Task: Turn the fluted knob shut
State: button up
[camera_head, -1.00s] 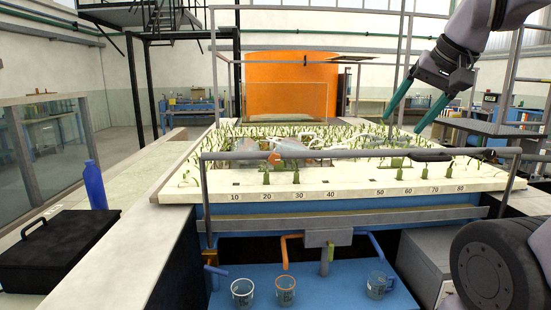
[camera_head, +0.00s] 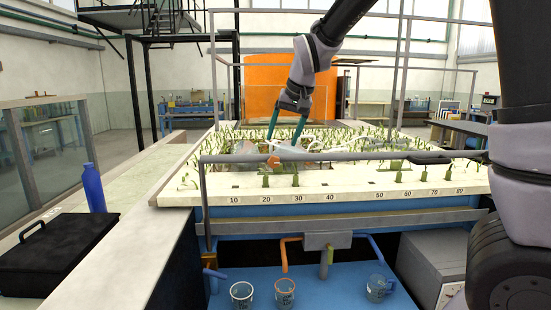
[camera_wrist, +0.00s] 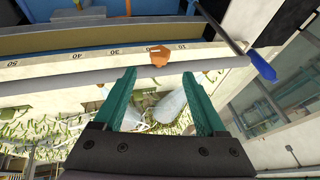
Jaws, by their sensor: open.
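An orange knob (camera_head: 273,161) with a faceted edge sits on the grey rail (camera_head: 350,156) at the front of the planted bed. It also shows in the wrist view (camera_wrist: 160,56), just beyond the fingertips and between their lines. My gripper (camera_head: 284,141) has two green fingers spread apart with nothing between them. It points down over the bed, and the knob appears just below it in the head view. In the wrist view my gripper (camera_wrist: 159,74) is apart from the knob. I cannot tell how far the knob is turned.
Clear tube-like objects (camera_wrist: 172,107) lie among the green shoots behind the knob. A black lever handle (camera_head: 428,157) is on the rail to the right. Several pipes and glass cups (camera_head: 285,291) are below. A blue bottle (camera_head: 94,188) stands at the left.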

aim_at(275, 157)
jog(key=x, duration=0.8)
jog(key=shift+w+f, duration=0.1)
jog(key=shift+f, duration=0.15)
grip_shut()
